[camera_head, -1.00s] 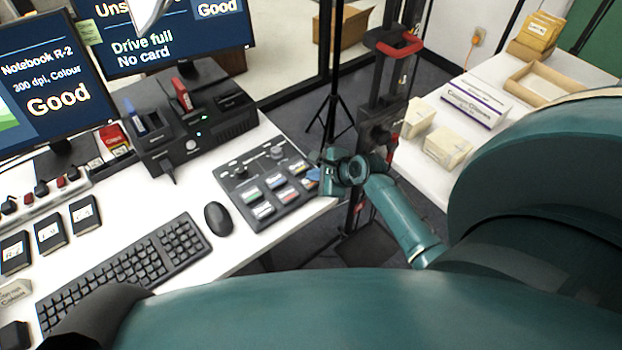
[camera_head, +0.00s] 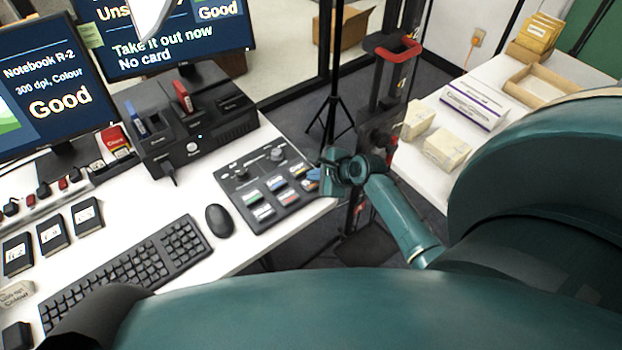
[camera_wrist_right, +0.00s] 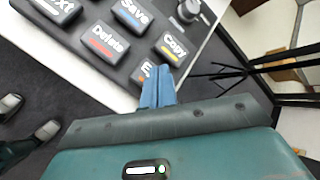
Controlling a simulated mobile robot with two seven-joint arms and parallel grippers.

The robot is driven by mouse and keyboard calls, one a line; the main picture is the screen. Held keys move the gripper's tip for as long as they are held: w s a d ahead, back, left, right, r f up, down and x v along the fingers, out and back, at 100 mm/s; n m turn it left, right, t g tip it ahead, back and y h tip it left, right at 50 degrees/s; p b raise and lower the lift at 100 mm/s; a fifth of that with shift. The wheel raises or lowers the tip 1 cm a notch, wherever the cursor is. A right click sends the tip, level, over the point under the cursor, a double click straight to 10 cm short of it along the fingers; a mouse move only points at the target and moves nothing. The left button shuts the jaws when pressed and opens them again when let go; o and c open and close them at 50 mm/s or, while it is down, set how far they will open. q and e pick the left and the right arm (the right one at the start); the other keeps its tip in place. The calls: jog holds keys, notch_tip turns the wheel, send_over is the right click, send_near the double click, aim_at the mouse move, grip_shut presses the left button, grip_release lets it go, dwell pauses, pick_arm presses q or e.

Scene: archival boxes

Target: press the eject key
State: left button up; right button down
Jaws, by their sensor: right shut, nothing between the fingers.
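The eject key (camera_wrist_right: 145,73) is a dark key at the near right corner of the key panel (camera_head: 236,181). In the right wrist view only its first letter, E, shows clearly, and the blue fingers hide the rest. My right gripper (camera_wrist_right: 159,75) is shut and empty, with its fingertips over this key. I cannot tell whether they touch it. In the head view the right gripper (camera_head: 315,176) reaches the panel's right end from the right. The screen (camera_head: 165,30) reads "Take it out now" and "No card". My left gripper is not in view.
Delete (camera_wrist_right: 105,41), Copy (camera_wrist_right: 172,47) and Save (camera_wrist_right: 131,13) keys lie close by. A black drive unit (camera_head: 190,120) holds a red and a blue cartridge behind the panel. A mouse (camera_head: 219,219) and keyboard (camera_head: 125,275) lie left. The desk's edge is just right of the panel.

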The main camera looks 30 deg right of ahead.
jog(key=shift+r, duration=0.25)
jog(key=shift+r, duration=2.5)
